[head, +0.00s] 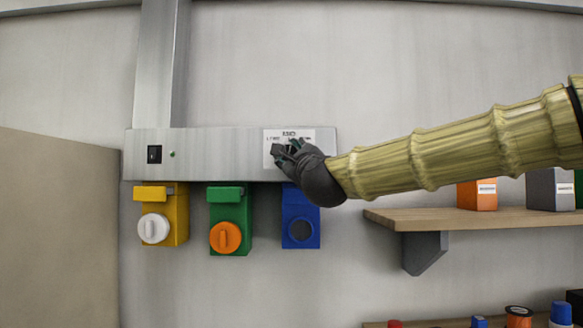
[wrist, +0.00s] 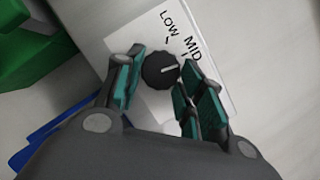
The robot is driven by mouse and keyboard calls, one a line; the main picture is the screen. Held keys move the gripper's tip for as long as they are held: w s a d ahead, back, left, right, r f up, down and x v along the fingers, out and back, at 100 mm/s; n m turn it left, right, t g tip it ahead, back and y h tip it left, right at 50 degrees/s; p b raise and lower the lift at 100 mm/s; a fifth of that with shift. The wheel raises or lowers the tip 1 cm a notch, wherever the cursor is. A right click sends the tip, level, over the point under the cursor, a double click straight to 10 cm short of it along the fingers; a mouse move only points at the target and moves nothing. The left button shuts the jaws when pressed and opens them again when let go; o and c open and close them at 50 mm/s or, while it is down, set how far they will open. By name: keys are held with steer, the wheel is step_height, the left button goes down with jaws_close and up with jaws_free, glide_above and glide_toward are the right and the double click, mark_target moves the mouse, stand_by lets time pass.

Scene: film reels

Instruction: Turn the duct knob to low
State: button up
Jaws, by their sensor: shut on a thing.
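The duct knob (wrist: 158,72) is a dark round knob with a white pointer line, on a white label plate (wrist: 115,20) printed LOW and MID. The pointer faces right in the wrist view, nearer the MID mark than the LOW mark. My gripper (wrist: 163,76) is shut on the knob, with teal-padded fingers on both sides of it. In the head view my gripper (head: 288,152) covers the knob and the lower part of the label on the grey metal duct box (head: 220,145). The rest of the label's lettering is hidden.
Below the duct box hang yellow (head: 180,215), green (head: 230,200) and blue (head: 300,205) units; the yellow and green have round knobs. A wooden shelf (head: 450,217) with boxes is to the right, under my arm. A beige panel (head: 55,230) stands left.

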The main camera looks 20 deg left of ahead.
steer(key=n, duration=0.1)
steer(key=n+g, duration=0.1)
steer(key=n, duration=0.2)
steer(key=shift+d+r+g+y, duration=0.15)
steer(key=shift+r+g+y, duration=0.15)
steer(key=shift+r+g, duration=0.1)
steer(key=n+g+p, duration=0.1)
steer(key=n+p, duration=0.1)
steer(key=n, duration=0.1)
steer(key=shift+r, duration=0.15)
steer(key=n+g+p, duration=0.1)
steer(key=n+p, duration=0.1)
steer(key=n, duration=0.1)
steer(key=shift+r+h, duration=0.1)
steer(key=shift+h, duration=0.3)
steer(key=shift+n+g+p, duration=0.3)
steer(key=shift+n+p, duration=0.25)
steer(key=shift+n, duration=0.45)
steer(key=shift+w+h, duration=0.1)
steer(key=shift+h, duration=0.2)
steer(key=o, duration=1)
steer(key=shift+d, duration=0.1)
